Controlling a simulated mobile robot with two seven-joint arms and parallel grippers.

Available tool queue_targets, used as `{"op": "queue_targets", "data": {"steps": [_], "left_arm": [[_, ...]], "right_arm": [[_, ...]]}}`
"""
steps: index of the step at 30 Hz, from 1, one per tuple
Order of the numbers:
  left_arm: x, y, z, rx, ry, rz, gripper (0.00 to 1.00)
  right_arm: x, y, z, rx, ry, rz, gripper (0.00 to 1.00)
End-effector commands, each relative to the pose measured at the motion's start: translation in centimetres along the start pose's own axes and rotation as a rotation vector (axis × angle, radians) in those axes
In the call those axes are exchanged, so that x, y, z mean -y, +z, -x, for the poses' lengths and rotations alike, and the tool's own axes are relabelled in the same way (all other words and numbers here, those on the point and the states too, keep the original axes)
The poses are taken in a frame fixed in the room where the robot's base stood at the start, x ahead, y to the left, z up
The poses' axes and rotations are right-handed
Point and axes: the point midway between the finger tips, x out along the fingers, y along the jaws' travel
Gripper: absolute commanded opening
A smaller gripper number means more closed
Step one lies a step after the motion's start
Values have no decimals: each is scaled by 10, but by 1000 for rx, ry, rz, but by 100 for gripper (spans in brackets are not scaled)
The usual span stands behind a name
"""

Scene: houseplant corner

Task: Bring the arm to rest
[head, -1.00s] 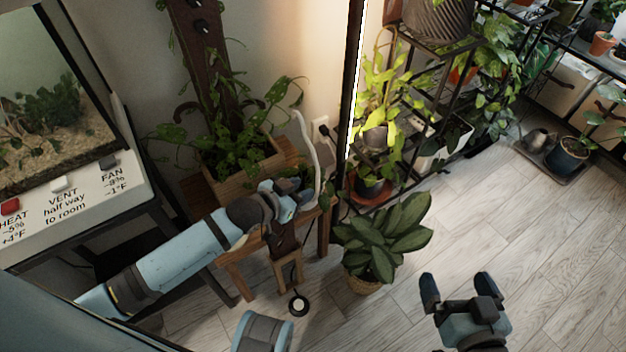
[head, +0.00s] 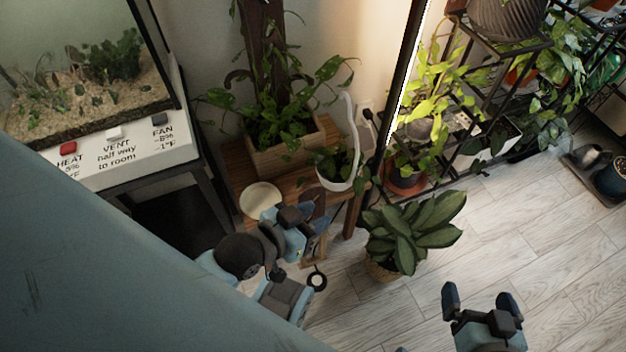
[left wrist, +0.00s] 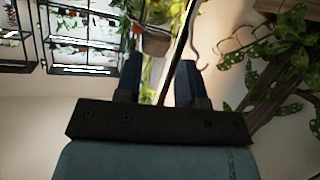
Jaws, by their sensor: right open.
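My left gripper (head: 298,216) is low in front of the small wooden bench (head: 238,172), its arm folded back close to my body. In the left wrist view its two dark fingers (left wrist: 158,82) stand apart with nothing between them. My right gripper (head: 481,303) is over the bare floor at the lower right, its two fingers wide apart and empty. The large blue-grey surface at the lower left is mine and hides part of the left arm.
The bench bears a wooden planter (head: 285,153), a white pot (head: 338,178) and a pale round saucer (head: 261,199). A leafy floor plant (head: 411,232) stands between my grippers. A terrarium (head: 88,75) is at left, a black plant shelf (head: 465,135) at right.

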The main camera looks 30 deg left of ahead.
Motion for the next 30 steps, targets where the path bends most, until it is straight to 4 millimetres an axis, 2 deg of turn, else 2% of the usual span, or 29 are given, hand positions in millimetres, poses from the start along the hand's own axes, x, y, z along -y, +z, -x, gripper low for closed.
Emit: {"op": "queue_targets", "data": {"steps": [8,18,30], "left_arm": [[0,-5,2,3,0,-2,36],[0,-64,31,68,-30,-21,36],[3,-125,73,161,-71,-49,36]], "right_arm": [[2,-5,2,3,-1,-2,100],[1,-64,32,68,30,17,100],[-3,-125,74,161,71,46,100]]}}
